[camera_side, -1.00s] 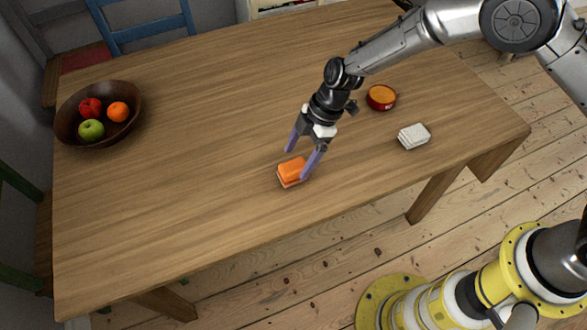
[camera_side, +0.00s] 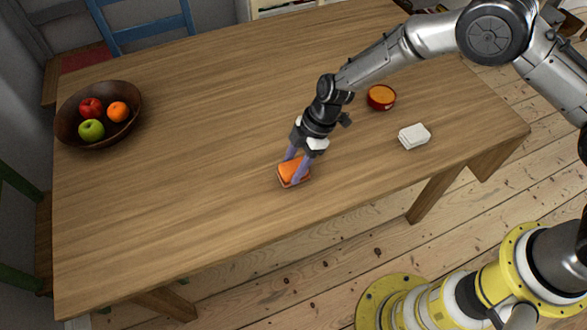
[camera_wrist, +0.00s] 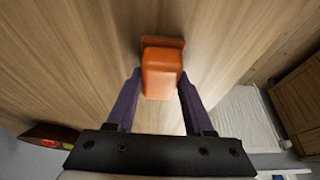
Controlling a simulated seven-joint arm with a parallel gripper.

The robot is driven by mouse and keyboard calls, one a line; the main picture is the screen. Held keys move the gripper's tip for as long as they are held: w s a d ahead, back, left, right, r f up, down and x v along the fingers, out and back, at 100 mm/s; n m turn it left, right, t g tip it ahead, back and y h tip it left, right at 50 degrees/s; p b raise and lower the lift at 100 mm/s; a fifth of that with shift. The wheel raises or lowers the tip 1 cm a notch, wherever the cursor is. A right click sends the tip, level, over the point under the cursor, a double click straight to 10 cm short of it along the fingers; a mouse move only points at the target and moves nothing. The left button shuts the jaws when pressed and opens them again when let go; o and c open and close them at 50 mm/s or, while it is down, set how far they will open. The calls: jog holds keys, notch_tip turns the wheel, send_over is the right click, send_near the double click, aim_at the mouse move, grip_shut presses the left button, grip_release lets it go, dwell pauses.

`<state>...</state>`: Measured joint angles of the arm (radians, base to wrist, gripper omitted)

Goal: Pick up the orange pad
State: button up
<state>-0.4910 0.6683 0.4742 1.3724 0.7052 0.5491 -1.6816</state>
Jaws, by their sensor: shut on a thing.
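The orange pad (camera_side: 287,171) is a small orange block at the middle of the wooden table, toward its near edge. A thin reddish layer with a pale edge shows beneath it. My gripper (camera_side: 294,168) points down at it, with one purple finger on each side. In the wrist view the pad (camera_wrist: 162,73) lies between the fingertips of my gripper (camera_wrist: 160,82), which is shut on it. The pad appears still at table level; any gap beneath it cannot be told.
A white block (camera_side: 414,136) and a red bowl with orange contents (camera_side: 381,97) are on the right of the table (camera_side: 200,190). A dark bowl (camera_side: 70,128) of fruit is at the far left. The table between is clear.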

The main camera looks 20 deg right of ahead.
jog(key=shift+r, duration=0.1)
grip_shut()
jog(key=shift+r, duration=0.6)
jog(key=s+d+r, duration=0.8)
jog(key=s+r, duration=0.3)
jog(key=shift+s+d+r, duration=0.15)
jog(key=shift+r, duration=0.15)
jog(key=o, duration=0.6)
grip_release()
jog(key=c, duration=0.5)
